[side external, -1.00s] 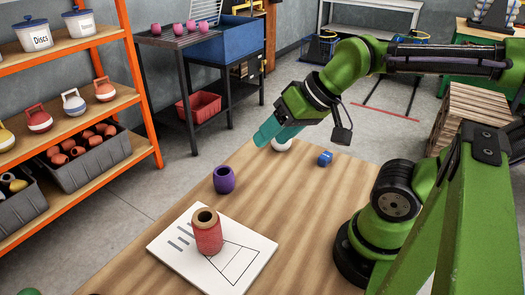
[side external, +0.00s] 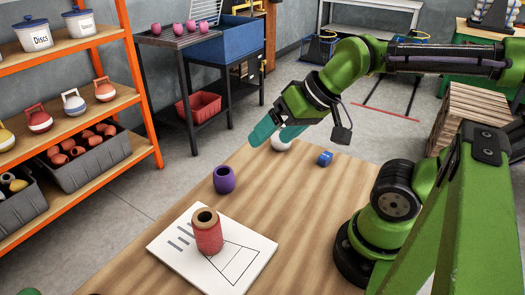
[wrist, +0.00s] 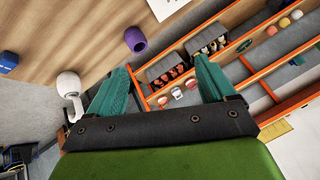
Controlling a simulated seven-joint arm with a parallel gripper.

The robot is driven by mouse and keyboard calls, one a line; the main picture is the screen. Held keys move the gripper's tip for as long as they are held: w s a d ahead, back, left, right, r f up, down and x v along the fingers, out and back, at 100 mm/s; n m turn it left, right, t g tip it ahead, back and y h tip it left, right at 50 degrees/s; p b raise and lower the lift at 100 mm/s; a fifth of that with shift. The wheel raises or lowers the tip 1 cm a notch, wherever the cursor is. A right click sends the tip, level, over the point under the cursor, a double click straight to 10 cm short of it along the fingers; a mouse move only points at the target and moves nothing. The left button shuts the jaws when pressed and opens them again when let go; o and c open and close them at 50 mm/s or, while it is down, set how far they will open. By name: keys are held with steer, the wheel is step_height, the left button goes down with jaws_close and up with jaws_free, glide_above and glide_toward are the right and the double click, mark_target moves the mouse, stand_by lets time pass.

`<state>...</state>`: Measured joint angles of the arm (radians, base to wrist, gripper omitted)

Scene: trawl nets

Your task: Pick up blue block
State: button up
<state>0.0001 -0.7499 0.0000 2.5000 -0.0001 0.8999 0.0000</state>
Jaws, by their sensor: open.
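A white rounded object (side external: 282,145) stands between my gripper and the block, partly hidden by a finger. A purple pot (side external: 224,180) stands on the table (side external: 290,215). A red spool (side external: 208,235) stands on a white printed board (side external: 245,265). The table's middle is clear.

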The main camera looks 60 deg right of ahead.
steer(key=shift+d, duration=0.1)
steer(key=n+g+h, duration=0.2)
steer(key=g, duration=0.5)
glide_above(326, 155)
step_height(326, 155, down, 7)
step_height(326, 155, down, 16)
steer(key=shift+f, duration=0.15)
